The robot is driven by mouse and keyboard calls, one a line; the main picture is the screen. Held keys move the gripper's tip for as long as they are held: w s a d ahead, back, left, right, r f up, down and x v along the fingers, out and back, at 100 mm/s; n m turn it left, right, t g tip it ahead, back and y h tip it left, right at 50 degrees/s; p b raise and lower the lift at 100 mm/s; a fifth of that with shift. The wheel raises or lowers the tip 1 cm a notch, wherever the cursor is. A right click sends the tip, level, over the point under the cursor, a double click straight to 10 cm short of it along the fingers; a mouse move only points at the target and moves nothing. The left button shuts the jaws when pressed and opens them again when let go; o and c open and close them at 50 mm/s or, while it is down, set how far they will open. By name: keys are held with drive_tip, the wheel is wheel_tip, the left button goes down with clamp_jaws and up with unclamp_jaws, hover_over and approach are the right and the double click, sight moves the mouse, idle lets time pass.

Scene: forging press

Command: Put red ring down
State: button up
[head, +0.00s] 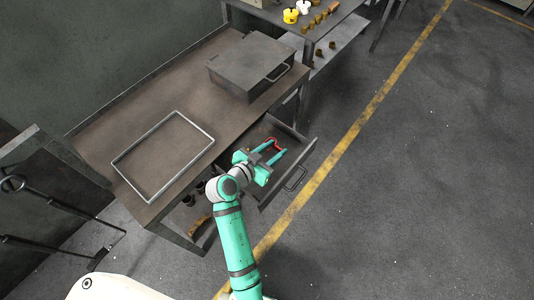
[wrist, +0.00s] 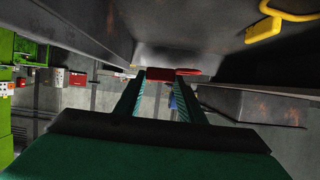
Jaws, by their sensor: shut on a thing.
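The red ring (head: 276,142) is at the tips of my gripper (head: 279,147) in the head view, and only part of it shows. My gripper is shut on it. In the wrist view the red ring (wrist: 190,71) shows as a flat red piece across the far ends of the two fingers (wrist: 160,76). My gripper is over the open drawer (head: 257,132) under the workbench. I cannot tell whether the ring touches the drawer's floor.
The workbench (head: 150,105) carries a thin rectangular frame (head: 163,113) and a closed grey box (head: 257,62). A second table (head: 340,16) behind holds yellow and white pieces and several small brown pieces. A yellow loop (wrist: 284,14) shows in the wrist view. The floor at right is clear.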

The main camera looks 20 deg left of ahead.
sight(267, 158)
drive_tip(key=a+f, duration=0.1)
drive_tip(key=w+a+f, duration=0.1)
drive_tip(key=f, duration=0.1)
drive_tip(key=shift+a+f, duration=0.15)
drive_tip(key=shift+a, duration=0.25)
drive_tip(key=shift+f, duration=1.6)
drive_tip(key=o, duration=1.2)
drive_tip(key=v, duration=1.2)
